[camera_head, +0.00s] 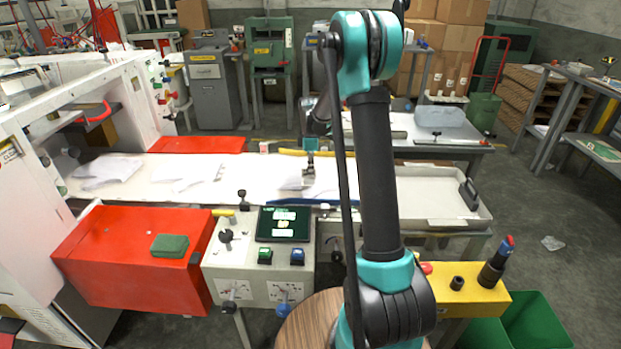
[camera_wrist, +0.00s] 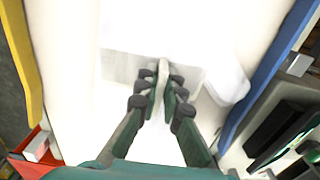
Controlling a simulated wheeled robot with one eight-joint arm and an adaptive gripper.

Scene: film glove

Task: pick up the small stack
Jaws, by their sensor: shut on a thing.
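The small stack (camera_head: 292,183) is a thin pile of whitish, translucent film sheets on the white work surface in the head view. In the wrist view the stack (camera_wrist: 125,67) spreads on both sides of the fingertips, and its outline blends into the white surface. My gripper (camera_head: 309,172) is over the right part of the stack. In the wrist view my gripper (camera_wrist: 164,82) has its dark fingers closed on a raised white fold of the stack. I cannot tell whether the stack is lifted off the surface.
Two other film piles lie to the left, one in the middle (camera_head: 190,172) and one at the far left (camera_head: 108,170). A yellow strip (camera_head: 305,152) runs behind, a blue strip (camera_head: 300,202) in front. A control panel (camera_head: 262,255) and red box (camera_head: 130,257) stand nearer.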

